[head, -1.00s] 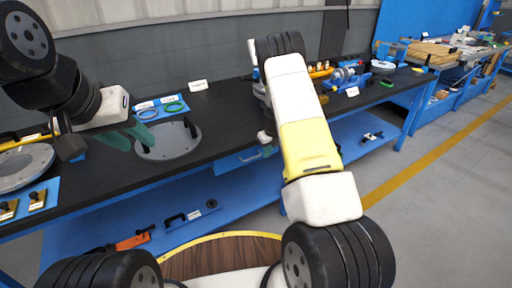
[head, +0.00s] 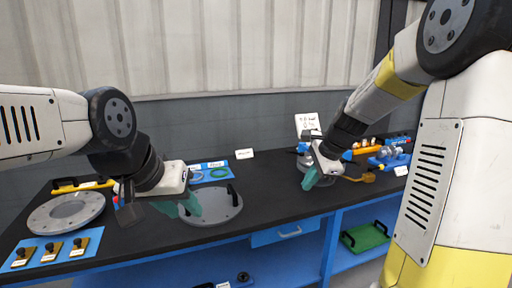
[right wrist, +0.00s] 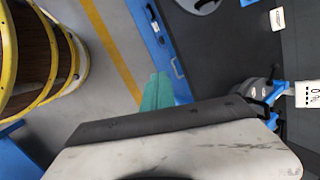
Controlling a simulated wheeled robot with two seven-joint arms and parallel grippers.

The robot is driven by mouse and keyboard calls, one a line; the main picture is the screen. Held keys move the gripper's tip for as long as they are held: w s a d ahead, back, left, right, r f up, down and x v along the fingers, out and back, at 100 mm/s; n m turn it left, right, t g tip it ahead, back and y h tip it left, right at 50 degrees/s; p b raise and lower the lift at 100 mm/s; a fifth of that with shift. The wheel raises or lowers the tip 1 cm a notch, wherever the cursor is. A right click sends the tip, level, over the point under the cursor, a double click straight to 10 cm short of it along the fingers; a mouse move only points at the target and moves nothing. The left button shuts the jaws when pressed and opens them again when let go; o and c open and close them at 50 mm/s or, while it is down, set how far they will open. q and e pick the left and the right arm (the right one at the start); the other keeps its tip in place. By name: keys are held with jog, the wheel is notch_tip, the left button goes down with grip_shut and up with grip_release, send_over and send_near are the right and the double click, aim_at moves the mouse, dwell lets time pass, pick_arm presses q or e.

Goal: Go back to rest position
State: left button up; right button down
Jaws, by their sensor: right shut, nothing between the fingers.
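My left gripper (head: 180,206) has teal fingers that look spread and empty. It hangs over the near-left side of a grey round cover with black handles (head: 222,210) on the bench; contact cannot be told. My right gripper (head: 311,178) is shut and empty, its teal fingertips pointing down over the bench's black top, right of the cover. In the right wrist view its closed teal fingers (right wrist: 158,90) show beside the blue bench edge, with nothing between them.
A grey flanged ring (head: 66,213) lies at the left of the black bench (head: 262,212). Labelled parts on a blue mat (head: 22,262) are in front of it. A blue rack of fittings (head: 388,162) is at the right. A green tray (head: 366,238) sits on the lower shelf.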

jog(key=s+r+n+t, duration=0.1)
jog(key=s+r+n, duration=0.2)
jog(key=s+n, duration=0.5)
jog(key=s+a+r+n+t+h, duration=0.1)
jog(key=s+r+n, duration=0.3)
jog(key=s+n, duration=0.4)
jog(key=s, duration=0.7)
jog(key=shift+a+n, duration=0.3)
jog(key=shift+r, duration=0.1)
